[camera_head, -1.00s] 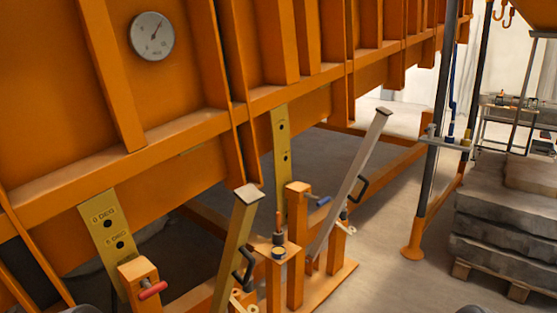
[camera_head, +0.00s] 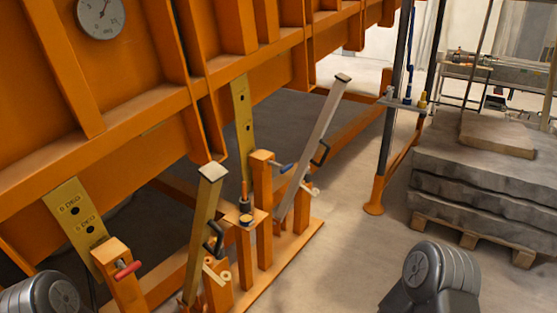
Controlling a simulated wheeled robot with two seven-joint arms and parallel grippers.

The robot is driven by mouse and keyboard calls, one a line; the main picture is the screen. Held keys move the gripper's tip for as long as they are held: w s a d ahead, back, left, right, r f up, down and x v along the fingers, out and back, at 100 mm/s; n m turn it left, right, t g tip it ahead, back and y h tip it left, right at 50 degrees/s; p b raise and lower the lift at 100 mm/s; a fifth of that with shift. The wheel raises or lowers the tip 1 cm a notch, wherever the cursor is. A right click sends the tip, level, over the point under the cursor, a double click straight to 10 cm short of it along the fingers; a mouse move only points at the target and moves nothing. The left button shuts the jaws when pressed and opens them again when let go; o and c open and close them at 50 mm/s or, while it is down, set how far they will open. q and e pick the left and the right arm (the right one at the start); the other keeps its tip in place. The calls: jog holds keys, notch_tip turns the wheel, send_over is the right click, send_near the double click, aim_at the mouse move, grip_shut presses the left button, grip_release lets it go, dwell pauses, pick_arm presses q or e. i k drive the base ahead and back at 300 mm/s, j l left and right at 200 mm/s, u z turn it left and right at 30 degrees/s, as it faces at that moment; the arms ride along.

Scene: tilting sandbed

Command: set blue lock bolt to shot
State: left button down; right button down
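The blue lock bolt (camera_head: 281,167) is a small blue-handled bar sticking out to the right from the top of an orange post (camera_head: 262,190), in the middle of the head view. A yellow drilled plate (camera_head: 243,115) hangs from the orange bed just behind that post. I cannot tell whether the bolt's tip sits in one of the plate's holes. Grey rounded parts of my arms show at the bottom left and bottom right. Neither gripper is in view.
A red-handled bolt (camera_head: 128,269) sits on a nearer post beside another drilled plate (camera_head: 78,222). Two upright levers, one yellow (camera_head: 205,230) and one grey (camera_head: 318,140), flank the blue bolt's post. Stacked slabs (camera_head: 480,190) stand on a pallet at right. Floor between is clear.

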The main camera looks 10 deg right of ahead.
aim_at(284, 169)
jog(key=i+l+u, duration=0.1)
jog(key=u, duration=0.3)
jog(key=i+l+u, duration=0.1)
jog(key=l+u, duration=0.15)
jog(key=u, duration=0.15)
jog(key=l+u, duration=0.25)
jog(key=u, duration=0.2)
jog(key=l+u, duration=0.4)
jog(key=l, duration=1.85)
